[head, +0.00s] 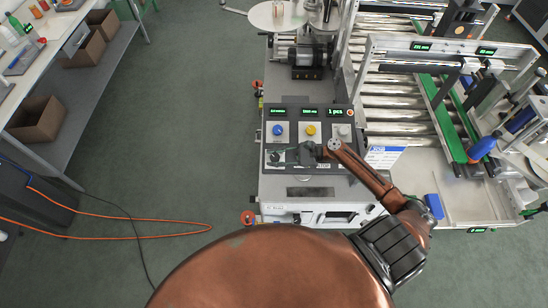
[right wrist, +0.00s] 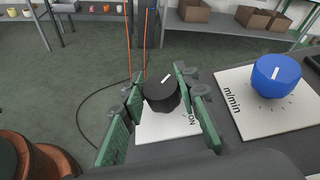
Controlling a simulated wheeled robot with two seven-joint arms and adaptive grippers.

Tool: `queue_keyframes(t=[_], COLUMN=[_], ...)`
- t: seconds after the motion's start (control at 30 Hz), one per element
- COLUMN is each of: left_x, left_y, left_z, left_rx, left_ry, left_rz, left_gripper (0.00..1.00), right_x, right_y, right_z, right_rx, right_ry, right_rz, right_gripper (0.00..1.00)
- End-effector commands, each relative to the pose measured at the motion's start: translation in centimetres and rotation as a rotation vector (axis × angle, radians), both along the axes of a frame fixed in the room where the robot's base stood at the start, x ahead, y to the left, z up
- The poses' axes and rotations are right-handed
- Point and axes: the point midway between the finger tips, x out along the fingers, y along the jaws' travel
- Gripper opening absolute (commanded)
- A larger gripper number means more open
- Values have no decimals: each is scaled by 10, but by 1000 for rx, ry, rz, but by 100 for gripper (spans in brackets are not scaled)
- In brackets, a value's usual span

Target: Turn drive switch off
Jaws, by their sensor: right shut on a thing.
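The drive switch is a black rotary knob (right wrist: 162,90) with a white pointer line, on a white plate (right wrist: 168,125) with the word ON partly visible. My right gripper (right wrist: 160,94) has one green-padded finger on each side of the knob and is shut on it. In the head view, my right gripper (head: 290,155) reaches in from the right over the lower left of the control panel (head: 268,115) and largely hides the switch. My left gripper is not in view.
Blue (head: 278,130), yellow (head: 311,130) and grey (head: 345,131) knobs sit just above on the panel; the blue knob (right wrist: 276,76), marked m/min, is close to my right fingers. A roller conveyor (head: 388,100) lies right. Open floor with an orange cable (head: 150,221) lies left.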

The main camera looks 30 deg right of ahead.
Motion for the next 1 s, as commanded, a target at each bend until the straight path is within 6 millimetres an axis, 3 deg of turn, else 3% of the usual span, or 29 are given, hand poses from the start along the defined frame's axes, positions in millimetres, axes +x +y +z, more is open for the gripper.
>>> queue_keyframes(t=[0.07, 0.1, 0.37, 0.73, 1.0], left_x=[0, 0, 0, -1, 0], left_y=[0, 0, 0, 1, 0], left_z=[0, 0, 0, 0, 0], left_rx=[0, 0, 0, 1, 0], left_ry=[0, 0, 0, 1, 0], left_rz=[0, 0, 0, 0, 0], left_gripper=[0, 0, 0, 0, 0], right_x=[1, 1, 0, 0, 0], right_y=[0, 0, 0, -1, 0], right_z=[1, 1, 1, 9, 57], right_rx=[0, 0, 0, -2, -3], right_ry=[-3, -3, -2, -4, -5], right_rz=[-1, -1, -1, 0, 2], right_gripper=[4, 30, 47, 47, 47])
